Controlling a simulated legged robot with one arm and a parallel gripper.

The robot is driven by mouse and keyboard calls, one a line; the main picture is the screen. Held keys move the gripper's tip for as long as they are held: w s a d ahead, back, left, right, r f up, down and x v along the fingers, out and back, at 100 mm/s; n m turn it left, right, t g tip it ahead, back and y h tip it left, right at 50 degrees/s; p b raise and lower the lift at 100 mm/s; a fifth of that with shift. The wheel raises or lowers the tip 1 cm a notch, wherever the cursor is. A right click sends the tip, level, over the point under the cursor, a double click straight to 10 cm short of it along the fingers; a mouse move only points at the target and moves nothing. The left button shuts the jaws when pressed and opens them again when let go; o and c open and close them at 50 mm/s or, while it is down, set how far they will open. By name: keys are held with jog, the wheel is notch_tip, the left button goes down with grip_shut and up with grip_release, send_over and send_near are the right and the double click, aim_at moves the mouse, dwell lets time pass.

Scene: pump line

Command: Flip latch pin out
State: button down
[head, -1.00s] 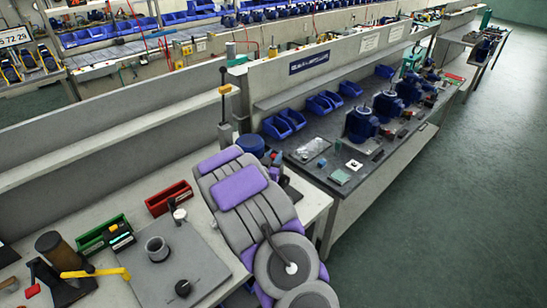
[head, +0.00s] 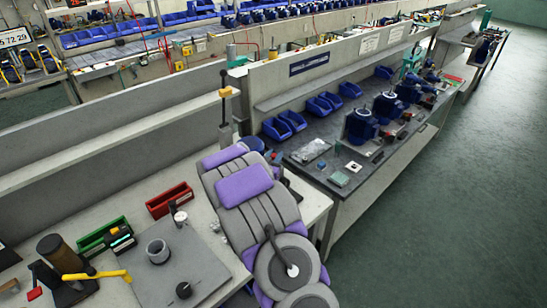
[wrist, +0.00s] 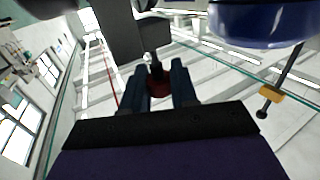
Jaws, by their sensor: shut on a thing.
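In the wrist view my gripper (wrist: 160,88) has two dark blue fingers shut on a small dark red piece with a dark stem, which I take to be the latch pin (wrist: 159,89). Its stem reaches up toward a grey block (wrist: 130,32), with a small shiny part beside it. Whether the pin is flipped cannot be told. A glossy blue rounded body (wrist: 258,22) is close at the upper right. In the head view my grey and purple arm stretches over the bench and hides my gripper and the pin.
A post with a yellow collar (head: 225,92) stands behind my arm; the collar shows in the wrist view (wrist: 271,94). A red bin (head: 170,200), a green bin (head: 104,235) and a grey plate (head: 185,265) lie left. Blue pumps (head: 361,124) stand on the right bench.

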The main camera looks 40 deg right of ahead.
aim_at(273, 157)
jog(key=c, duration=0.9)
grip_release()
jog(key=shift+w+r, duration=0.3)
jog(key=shift+r, duration=0.45)
jog(key=shift+s, duration=0.15)
jog(key=shift+s+a+r, duration=0.15)
jog(key=shift+s+a, duration=0.9)
jog(key=shift+w+a+f+p+v, duration=0.15)
jog(key=shift+f+p+v, duration=0.15)
jog(key=shift+v, duration=2.2)
jog(key=shift+w+a+f+p+v, duration=0.1)
jog(key=shift+w+f+p+v, duration=0.2)
jog(key=shift+v, duration=2.15)
jog(key=shift+w+a+f+p+v, duration=0.1)
jog(key=shift+f+v, duration=0.25)
jog(key=shift+v, duration=2.15)
jog(key=shift+d, duration=0.3)
